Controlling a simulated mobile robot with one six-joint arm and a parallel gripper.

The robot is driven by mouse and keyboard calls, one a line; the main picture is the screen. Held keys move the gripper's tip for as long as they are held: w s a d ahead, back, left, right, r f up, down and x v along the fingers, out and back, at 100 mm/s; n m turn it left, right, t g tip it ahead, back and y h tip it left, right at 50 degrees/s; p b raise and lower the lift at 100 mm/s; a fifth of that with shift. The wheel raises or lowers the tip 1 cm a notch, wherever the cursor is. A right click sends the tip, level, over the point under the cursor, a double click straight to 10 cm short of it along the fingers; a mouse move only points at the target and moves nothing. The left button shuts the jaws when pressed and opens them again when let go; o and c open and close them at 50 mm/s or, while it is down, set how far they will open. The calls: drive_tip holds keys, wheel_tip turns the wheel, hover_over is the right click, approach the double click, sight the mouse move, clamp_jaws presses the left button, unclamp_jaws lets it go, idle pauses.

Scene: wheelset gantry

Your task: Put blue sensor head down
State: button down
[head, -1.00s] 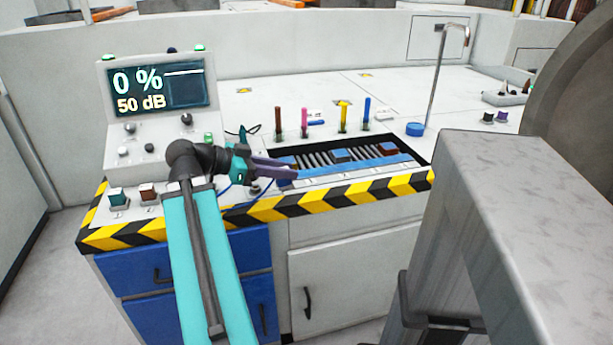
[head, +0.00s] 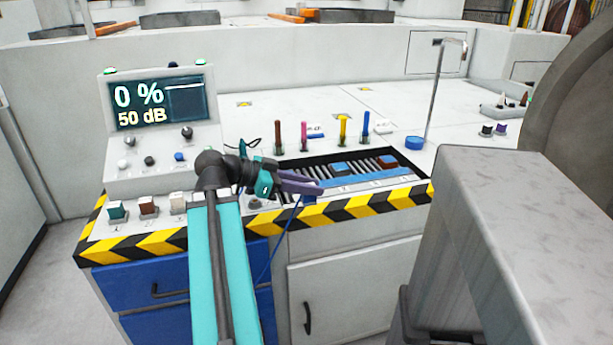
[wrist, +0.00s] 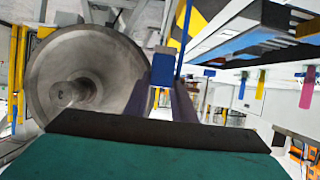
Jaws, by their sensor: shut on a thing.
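My gripper (head: 318,189) has purple fingers and is over the front striped edge of the bench, just in front of the ribbed recess (head: 300,170). In the wrist view the gripper (wrist: 172,98) is shut on the blue sensor head (wrist: 162,70), a small block with a pale top, held between the fingertips. A thin blue cable (head: 278,240) hangs from the gripper area down past the drawers; it also shows in the wrist view (wrist: 184,35). In the head view the fingers hide most of the sensor head.
The recess holds a blue block (head: 341,168) and a dark red block (head: 388,163), with a blue strip along its front. Several coloured pegs (head: 343,128) stand behind it. A monitor (head: 160,103) stands left. A large grey beam (head: 510,220) blocks the right; a big wheel is beyond.

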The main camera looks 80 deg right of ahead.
drive_tip(key=shift+w+d+r+p, duration=0.2)
drive_tip(key=shift+d+p, duration=0.4)
drive_tip(key=shift+p, duration=1.45)
drive_tip(key=d+p, duration=0.1)
drive_tip(key=p, duration=0.5)
drive_tip(key=shift+d+f+p, duration=0.1)
drive_tip(key=shift+p, duration=0.2)
drive_tip(key=shift+w+d+f+p, duration=0.1)
drive_tip(key=shift+w+d+f, duration=0.25)
drive_tip(key=shift+d, duration=1.85)
drive_tip(key=shift+w+d+f+p, duration=0.15)
drive_tip(key=shift+w+d, duration=0.35)
drive_tip(key=shift+d, duration=1.7)
drive_tip(key=shift+w+d+f+p, duration=0.1)
drive_tip(key=shift+w+d+f, duration=0.25)
drive_tip(key=shift+d, duration=1.85)
drive_tip(key=shift+f, duration=1.75)
drive_tip(key=c, duration=1.5)
unclamp_jaws()
drive_tip(key=shift+f, duration=0.1)
drive_tip(key=shift+r, duration=0.2)
